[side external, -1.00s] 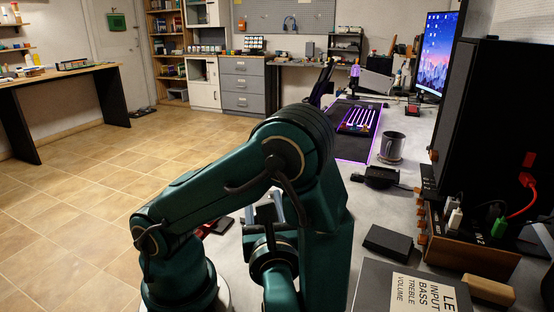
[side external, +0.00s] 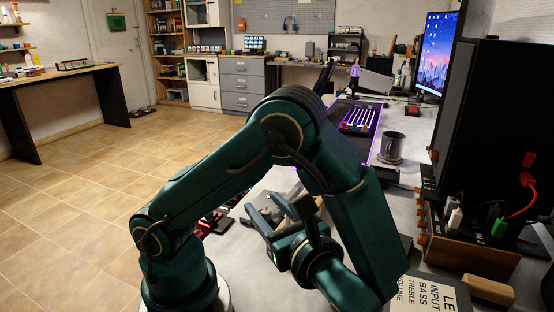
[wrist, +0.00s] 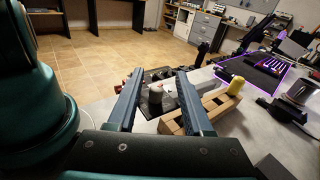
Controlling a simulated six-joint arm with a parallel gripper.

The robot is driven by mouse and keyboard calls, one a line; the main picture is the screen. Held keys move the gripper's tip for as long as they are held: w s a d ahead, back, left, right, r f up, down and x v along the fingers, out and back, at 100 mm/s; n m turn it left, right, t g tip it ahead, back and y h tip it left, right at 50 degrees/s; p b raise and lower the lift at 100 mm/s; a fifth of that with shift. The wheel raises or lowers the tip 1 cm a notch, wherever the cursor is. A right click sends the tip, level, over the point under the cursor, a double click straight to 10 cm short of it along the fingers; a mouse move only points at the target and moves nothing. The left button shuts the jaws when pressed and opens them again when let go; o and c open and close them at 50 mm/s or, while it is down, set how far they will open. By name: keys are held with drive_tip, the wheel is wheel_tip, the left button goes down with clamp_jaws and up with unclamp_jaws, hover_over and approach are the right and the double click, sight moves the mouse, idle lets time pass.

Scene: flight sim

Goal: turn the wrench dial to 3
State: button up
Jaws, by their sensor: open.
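My gripper (wrist: 159,73) is open and empty in the wrist view, its two fingers spread apart. Beyond and between the fingers is a dark panel (wrist: 152,107) on the desk with a grey rounded knob (wrist: 155,93) standing on it. I cannot tell whether this knob is the wrench dial, and no numbers on it can be read. In the side view my gripper (side external: 264,205) tilts up and to the left above the desk; my arm hides much of the area around it.
A grey mug (side external: 391,147), a glowing keyboard (side external: 358,121) and a black amplifier-like box (side external: 488,125) stand farther right. Open floor lies left.

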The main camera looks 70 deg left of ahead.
drive_tip(key=shift+s+a+r+n+g+h, duration=0.1)
drive_tip(key=shift+a+r+n+g+h, duration=0.2)
drive_tip(key=shift+a+n+h, duration=0.3)
drive_tip(key=shift+a+r+n+g+h, duration=0.2)
drive_tip(key=shift+a+r+n+h, duration=0.15)
drive_tip(key=shift+a, duration=0.3)
drive_tip(key=w+d+r+n+t+h, duration=0.1)
drive_tip(key=w+r+n+t+h, duration=0.3)
drive_tip(key=n+t+h, duration=0.5)
drive_tip(key=s+d+f+n+h, duration=0.1)
drive_tip(key=s+d+n+h, duration=0.1)
drive_tip(key=d+h, duration=0.1)
drive_tip(key=s+d+f+n+g+h, duration=0.1)
drive_tip(key=d+f+n+h, duration=0.1)
drive_tip(key=d, duration=0.3)
drive_tip(key=shift+s+d+n+h, duration=0.4)
drive_tip(key=shift+n+h, duration=0.15)
drive_tip(key=shift+f, duration=0.1)
